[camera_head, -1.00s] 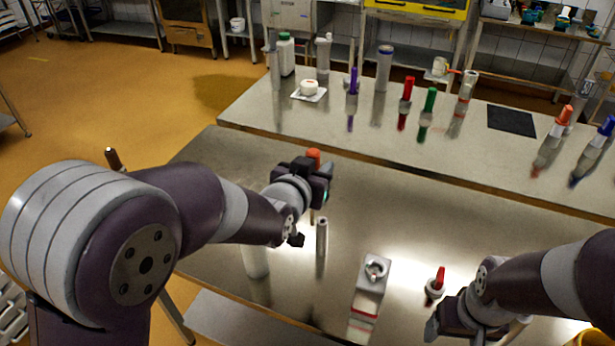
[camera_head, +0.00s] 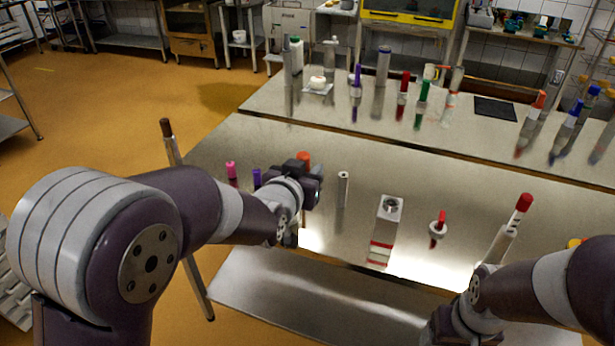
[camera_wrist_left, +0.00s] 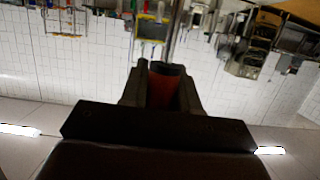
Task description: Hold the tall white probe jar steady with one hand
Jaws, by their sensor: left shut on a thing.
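My left gripper (camera_head: 308,185) is shut on an orange-red thing (camera_wrist_left: 166,90), which shows between the jaws in the left wrist view. Its orange top (camera_head: 303,159) rises behind the gripper in the head view; its lower part is hidden. A white squared container (camera_head: 389,208) with a round opening on top stands upright on the near steel table, right of the left gripper and apart from it. I cannot tell whether this or the held thing is the probe jar. My right gripper (camera_head: 450,325) is low at the right, its fingers not clearly visible.
The near table (camera_head: 270,145) bears a slim grey cylinder (camera_head: 343,188), a small red-topped piece (camera_head: 437,229) and a tilted white stick with a red end (camera_head: 521,203) by my right arm. Pink (camera_head: 231,169) and purple (camera_head: 257,178) tops show beside my left arm. Several markers stand on the far table.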

